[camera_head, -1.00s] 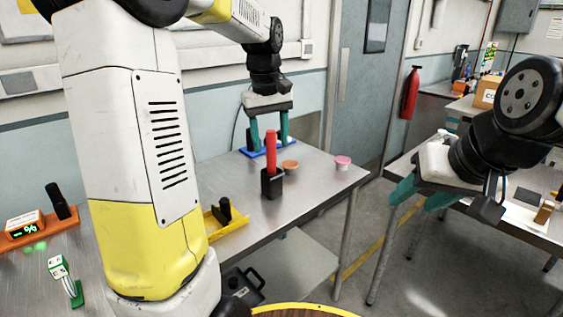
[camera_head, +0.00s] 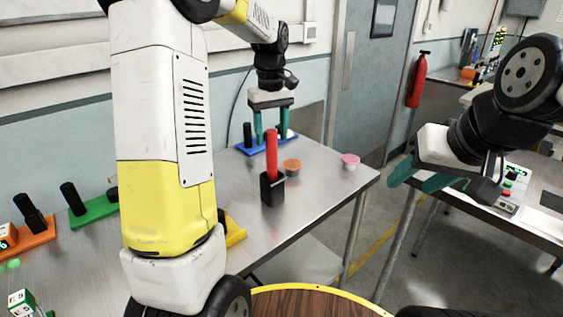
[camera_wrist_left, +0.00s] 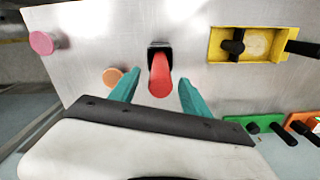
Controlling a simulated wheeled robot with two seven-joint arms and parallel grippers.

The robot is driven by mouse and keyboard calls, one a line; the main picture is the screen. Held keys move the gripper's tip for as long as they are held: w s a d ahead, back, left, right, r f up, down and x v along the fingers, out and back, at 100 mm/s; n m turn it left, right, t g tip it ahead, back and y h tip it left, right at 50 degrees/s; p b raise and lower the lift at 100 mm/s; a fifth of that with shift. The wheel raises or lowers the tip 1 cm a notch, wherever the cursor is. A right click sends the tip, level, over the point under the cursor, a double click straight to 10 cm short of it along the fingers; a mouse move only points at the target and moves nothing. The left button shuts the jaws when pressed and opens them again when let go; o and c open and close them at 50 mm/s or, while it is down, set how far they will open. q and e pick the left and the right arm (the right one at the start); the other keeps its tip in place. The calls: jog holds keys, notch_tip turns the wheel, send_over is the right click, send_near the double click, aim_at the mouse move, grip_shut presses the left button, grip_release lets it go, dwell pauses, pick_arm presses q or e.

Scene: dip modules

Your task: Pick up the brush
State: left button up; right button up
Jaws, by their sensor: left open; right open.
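The brush (camera_head: 271,150) shows as a red handle standing upright in a black holder (camera_head: 272,188) on the metal table; its lower part is hidden in the holder. My left gripper (camera_head: 271,137) is open, pointing down, with its teal fingers on either side of the handle's top in the head view. In the left wrist view the red handle (camera_wrist_left: 161,78) lies between the two open fingers (camera_wrist_left: 158,82), with gaps on both sides. I cannot tell how deep the fingers reach along it. My right gripper (camera_head: 418,178) is open and empty, away to the right.
An orange round piece (camera_head: 292,167) and a pink one (camera_head: 350,160) sit right of the holder. A blue rack (camera_head: 250,150) stands behind. A yellow tray (camera_head: 235,232), a green rack (camera_head: 95,212) and an orange rack (camera_head: 35,238) are to the left. A round wooden top (camera_head: 310,305) is in front.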

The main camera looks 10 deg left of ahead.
aim_at(272, 150)
pick_arm(q)
notch_tip(272, 150, down, 6)
jog(key=shift+r, duration=0.2)
jog(key=shift+c, duration=0.2)
grip_shut()
jog(key=shift+r, duration=0.1)
notch_tip(272, 150, up, 18)
dwell(0.6)
